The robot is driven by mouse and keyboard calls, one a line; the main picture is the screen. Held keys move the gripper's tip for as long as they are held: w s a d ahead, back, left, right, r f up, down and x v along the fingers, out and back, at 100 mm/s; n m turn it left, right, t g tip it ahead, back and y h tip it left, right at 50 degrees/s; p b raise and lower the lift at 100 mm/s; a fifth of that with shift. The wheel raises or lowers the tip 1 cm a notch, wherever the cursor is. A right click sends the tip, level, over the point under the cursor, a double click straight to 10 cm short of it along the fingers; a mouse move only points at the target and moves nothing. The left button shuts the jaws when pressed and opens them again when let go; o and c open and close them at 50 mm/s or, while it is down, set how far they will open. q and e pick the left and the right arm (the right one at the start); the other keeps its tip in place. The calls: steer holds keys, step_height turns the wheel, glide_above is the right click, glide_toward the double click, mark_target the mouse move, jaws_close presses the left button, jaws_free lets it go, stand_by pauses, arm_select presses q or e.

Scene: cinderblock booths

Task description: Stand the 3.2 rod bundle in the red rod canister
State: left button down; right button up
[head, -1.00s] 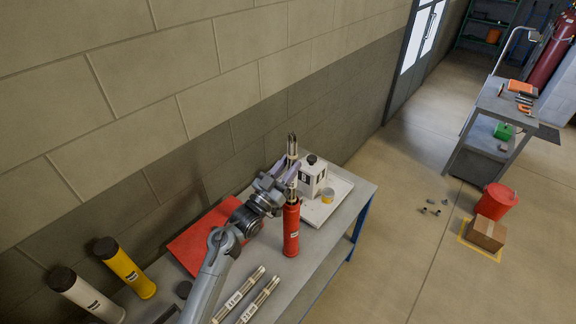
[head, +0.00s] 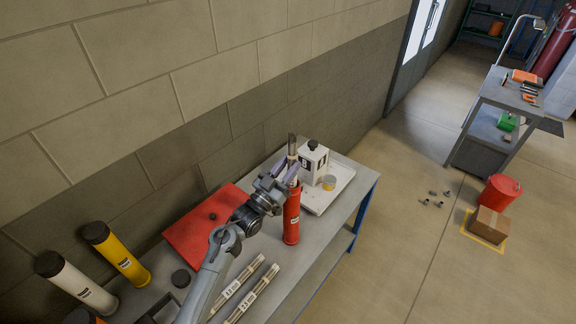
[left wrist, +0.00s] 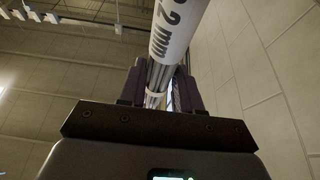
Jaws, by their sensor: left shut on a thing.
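My left gripper (head: 282,178) is shut on the upright rod bundle (head: 292,146), whose upper end rises above the fingers. In the left wrist view the bundle (left wrist: 174,35) runs between the fingers (left wrist: 160,88), and its white label is partly cut off, reading "2 mm". The red rod canister (head: 291,220) stands upright on the bench just below the gripper. The bundle lines up with the canister's mouth and its lower end appears to be inside. The fingers partly hide the mouth, so the depth cannot be told. My right gripper is not in view.
Two labelled rod bundles (head: 250,298) lie at the bench front. A yellow canister (head: 122,258) and a white canister (head: 82,286) stand left. A red mat (head: 190,236) holds a dark cap. A white tray (head: 340,182) with a white box (head: 313,165) sits behind the red canister.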

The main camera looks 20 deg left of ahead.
arm_select(q)
step_height(320, 180, down, 7)
steer(key=b, duration=0.5)
stand_by(0.3)
steer(key=shift+f, duration=0.2)
steer(key=c, duration=0.7)
jaws_free()
steer(key=shift+f, duration=0.1)
steer(key=v, duration=1)
steer(key=shift+s+b, duration=0.4)
steer(key=shift+b, duration=0.05)
steer(key=shift+f, duration=0.15)
